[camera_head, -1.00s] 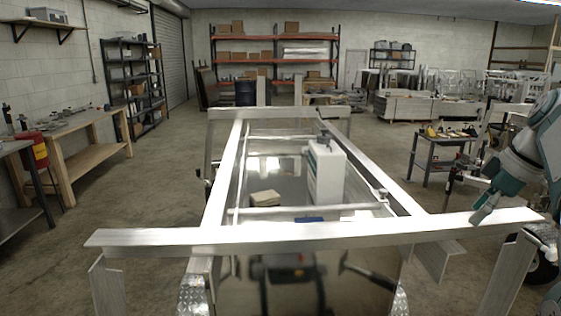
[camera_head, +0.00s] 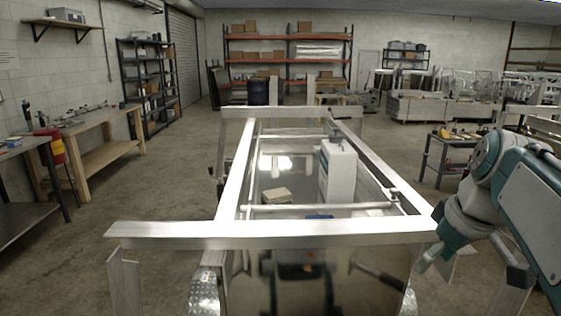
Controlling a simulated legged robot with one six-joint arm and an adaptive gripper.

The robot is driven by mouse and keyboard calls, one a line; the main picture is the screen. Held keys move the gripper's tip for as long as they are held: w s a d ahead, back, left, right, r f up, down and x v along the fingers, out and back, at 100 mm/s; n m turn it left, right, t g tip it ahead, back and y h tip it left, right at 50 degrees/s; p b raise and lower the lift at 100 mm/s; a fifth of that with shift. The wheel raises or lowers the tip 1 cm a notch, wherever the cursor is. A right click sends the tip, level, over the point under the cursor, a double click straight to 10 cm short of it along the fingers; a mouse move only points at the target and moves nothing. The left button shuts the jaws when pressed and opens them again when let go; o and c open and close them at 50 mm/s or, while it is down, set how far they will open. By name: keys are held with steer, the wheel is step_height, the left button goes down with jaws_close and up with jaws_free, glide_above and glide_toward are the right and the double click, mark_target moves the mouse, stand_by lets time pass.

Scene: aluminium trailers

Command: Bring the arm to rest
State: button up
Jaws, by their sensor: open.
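My arm (camera_head: 535,205), grey and teal, reaches in from the right edge. It is bent, with its wrist hanging low. My gripper (camera_head: 428,262) is at the right end of the near aluminium crossbeam and overlaps that end in the picture. I cannot tell if it touches the beam. It is open, and I see nothing held in it. Part of the gripper is hidden by the wrist and its fingers show small.
The trailer frame (camera_head: 270,234) fills the middle. A white box (camera_head: 338,172) and a small pale stack (camera_head: 276,195) sit inside it. Workbenches (camera_head: 100,130) stand left, a tool cart (camera_head: 447,155) right. Open floor lies on the left.

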steer(key=s+a+f+m+t+h, duration=0.1)
steer(key=s+a+f+m, duration=0.3)
steer(key=s+a+f, duration=0.5)
step_height(320, 180, down, 4)
steer(key=s+t, duration=0.1)
steer(key=s, duration=0.2)
steer(key=shift+a+m, duration=0.2)
steer(key=shift+m, duration=0.2)
